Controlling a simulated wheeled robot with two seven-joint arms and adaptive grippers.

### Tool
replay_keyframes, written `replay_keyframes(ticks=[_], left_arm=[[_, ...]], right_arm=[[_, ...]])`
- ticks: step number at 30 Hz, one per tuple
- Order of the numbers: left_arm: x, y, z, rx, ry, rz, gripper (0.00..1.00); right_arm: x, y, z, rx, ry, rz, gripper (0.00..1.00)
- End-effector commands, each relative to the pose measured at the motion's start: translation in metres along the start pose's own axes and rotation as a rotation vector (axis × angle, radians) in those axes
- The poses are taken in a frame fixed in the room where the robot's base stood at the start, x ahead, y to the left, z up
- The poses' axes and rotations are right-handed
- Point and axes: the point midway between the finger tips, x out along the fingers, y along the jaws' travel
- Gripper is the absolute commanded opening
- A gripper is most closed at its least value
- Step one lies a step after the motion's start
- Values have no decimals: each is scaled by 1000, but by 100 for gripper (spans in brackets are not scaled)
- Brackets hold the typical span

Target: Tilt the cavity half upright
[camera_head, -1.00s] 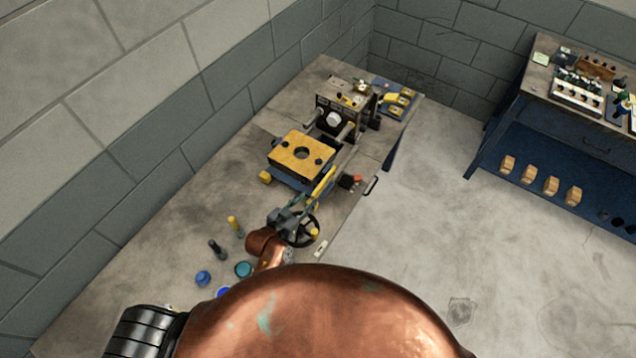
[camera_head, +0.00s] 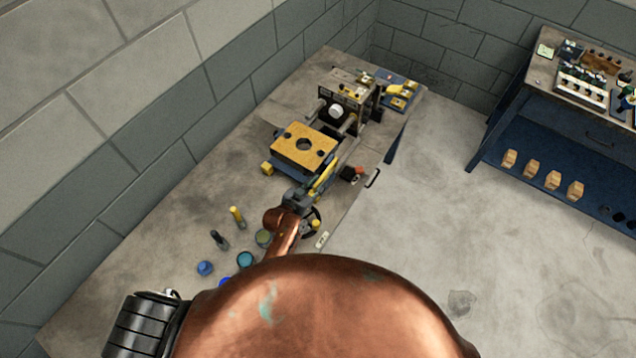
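A block with a flat yellow top and a round centre hole (camera_head: 303,147) lies flat on a blue base on the bench; it looks like the cavity half. Behind it stands an upright dark frame (camera_head: 347,97) with a pale round part and rods reaching toward the block. My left gripper (camera_head: 311,190) is at the block's near side, close to a yellow bar (camera_head: 325,177) along the base. My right gripper is not in view.
Several small pots and two upright handled tools (camera_head: 237,215) stand on the bench (camera_head: 180,230) to the left. A blue tray (camera_head: 400,91) lies at the back. A second bench (camera_head: 545,95) is at right, across open floor.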

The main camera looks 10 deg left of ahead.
Motion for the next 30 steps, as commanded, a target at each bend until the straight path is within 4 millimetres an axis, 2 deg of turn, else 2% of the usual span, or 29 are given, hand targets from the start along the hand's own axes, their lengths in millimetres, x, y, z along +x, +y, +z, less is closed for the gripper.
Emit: replay_keyframes(ticks=[10,25,30], left_arm=[[0,0,0,0,0,0,0],[0,0,0,0,-1,0,0],[3,-5,-5,-3,-16,-5,0]], right_arm=[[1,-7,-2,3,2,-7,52],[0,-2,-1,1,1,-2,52],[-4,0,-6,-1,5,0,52]])
